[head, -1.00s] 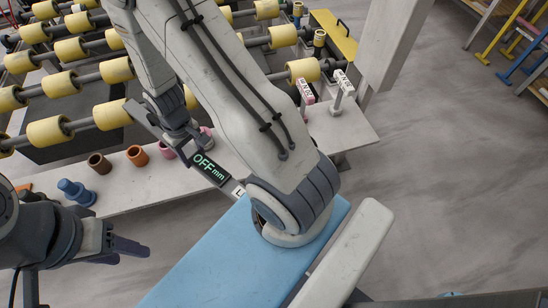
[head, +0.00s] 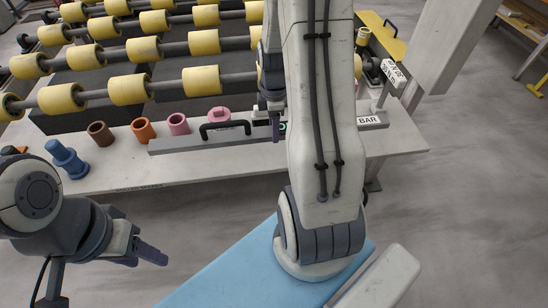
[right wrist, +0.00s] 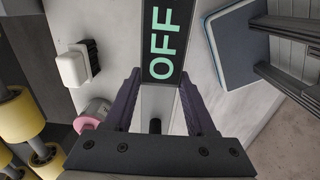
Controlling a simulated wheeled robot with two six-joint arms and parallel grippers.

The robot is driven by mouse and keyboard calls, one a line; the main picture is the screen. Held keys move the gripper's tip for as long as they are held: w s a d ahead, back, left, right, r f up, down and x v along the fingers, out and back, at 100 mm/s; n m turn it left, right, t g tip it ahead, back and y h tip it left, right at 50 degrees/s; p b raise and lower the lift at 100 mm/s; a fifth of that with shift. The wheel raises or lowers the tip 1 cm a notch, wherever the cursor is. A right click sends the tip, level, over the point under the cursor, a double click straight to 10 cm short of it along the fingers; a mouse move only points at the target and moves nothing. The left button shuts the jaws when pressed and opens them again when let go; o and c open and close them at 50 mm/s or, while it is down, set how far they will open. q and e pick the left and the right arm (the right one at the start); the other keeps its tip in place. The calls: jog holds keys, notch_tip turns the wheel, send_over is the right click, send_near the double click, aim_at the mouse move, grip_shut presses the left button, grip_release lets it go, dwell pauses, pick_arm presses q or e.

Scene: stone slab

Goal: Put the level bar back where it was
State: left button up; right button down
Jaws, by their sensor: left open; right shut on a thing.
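The level bar (head: 180,143) is a long grey bar with a black handle and a white end label reading BAR. In the head view it lies lengthwise along the stone slab (head: 135,180), partly hidden by my right arm; I cannot tell whether it touches the slab. My right gripper (head: 275,128) is shut on the bar. In the right wrist view the fingers (right wrist: 158,88) flank the bar beside its display (right wrist: 165,40), which reads OFF. My left gripper (head: 150,255) is open and empty in front of the slab, at the lower left.
A blue stepped piece (head: 67,158), a brown ring (head: 101,133), an orange ring (head: 143,130) and a pink ring (head: 178,123) stand on the slab. A larger pink piece (head: 219,115) is behind the bar. Yellow rollers (head: 130,89) run behind. A white-labelled post (head: 392,75) stands at right.

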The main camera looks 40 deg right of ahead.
aim_at(274, 155)
notch_tip(274, 155, down, 9)
dwell(0.4)
jog(key=shift+f, duration=0.1)
jog(key=shift+c, duration=1.1)
grip_release()
jog(key=shift+r, duration=0.2)
notch_tip(274, 155, up, 12)
jog(key=shift+f, duration=0.1)
